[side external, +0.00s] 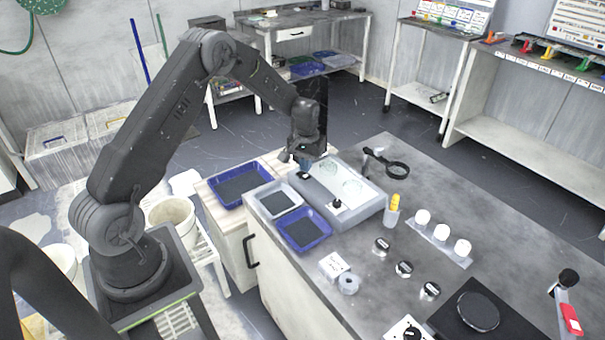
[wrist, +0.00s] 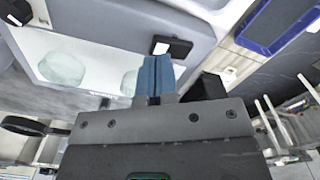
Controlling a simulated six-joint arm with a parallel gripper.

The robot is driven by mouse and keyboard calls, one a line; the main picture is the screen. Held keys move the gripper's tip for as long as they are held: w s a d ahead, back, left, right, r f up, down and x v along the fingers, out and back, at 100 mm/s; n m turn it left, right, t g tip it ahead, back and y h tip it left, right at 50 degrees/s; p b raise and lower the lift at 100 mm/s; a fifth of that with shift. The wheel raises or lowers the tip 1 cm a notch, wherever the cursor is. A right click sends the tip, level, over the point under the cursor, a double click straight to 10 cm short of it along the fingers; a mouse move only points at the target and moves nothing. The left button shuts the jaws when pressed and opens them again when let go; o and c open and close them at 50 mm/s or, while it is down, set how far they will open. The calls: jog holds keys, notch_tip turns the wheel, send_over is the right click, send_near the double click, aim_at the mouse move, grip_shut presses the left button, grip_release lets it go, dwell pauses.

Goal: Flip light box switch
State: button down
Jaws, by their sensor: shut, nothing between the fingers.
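The light box (side external: 368,210) is a grey box with a pale panel on the bench, and two faint round discs lie on the panel. In the wrist view its grey frame (wrist: 105,14) fills the upper left. A black switch with a white rocker (wrist: 171,47) sits on that frame, just beyond my fingertips. My gripper (side external: 305,172) is over the box's left corner in the side view. Its blue fingers (wrist: 155,62) are shut and empty, pointing at the switch. I cannot tell whether they touch it. A second black fitting (side external: 337,203) is on the box's near edge.
Blue trays (side external: 304,243) and a grey tray (side external: 258,211) lie left of the box. A magnifier (side external: 396,170) stands behind it. A cup with a yellow item (side external: 391,216) and a rack of white jars (side external: 437,246) are to the right.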

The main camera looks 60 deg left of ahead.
aim_at(306, 176)
jog(key=shift+f, duration=1.4)
dwell(0.9)
jog(key=shift+r, duration=3.55)
